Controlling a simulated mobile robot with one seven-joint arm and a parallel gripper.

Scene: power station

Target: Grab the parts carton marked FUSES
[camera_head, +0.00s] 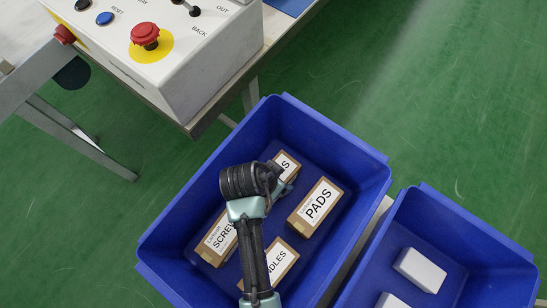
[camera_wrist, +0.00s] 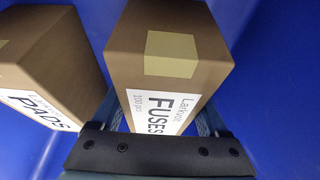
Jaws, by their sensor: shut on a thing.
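The FUSES carton (camera_wrist: 168,62) is a brown box with a white label and a tan tape square, filling the middle of the wrist view. My gripper (camera_wrist: 165,118) is shut on it, with a finger on each side. In the head view my gripper (camera_head: 276,180) is inside the blue bin (camera_head: 345,155), over the carton in the upper part (camera_head: 288,163); only the end of that label shows, the rest hidden by my wrist. I cannot tell whether the carton is off the bin floor.
The PADS carton (camera_head: 315,207) lies close beside it and also shows in the wrist view (camera_wrist: 45,70). A SCREWS carton (camera_head: 216,240) and a partly hidden carton ending in NDLES (camera_head: 282,264) share the bin. A second blue bin (camera_head: 478,228) holds white boxes. A control panel (camera_head: 190,60) stands upper left.

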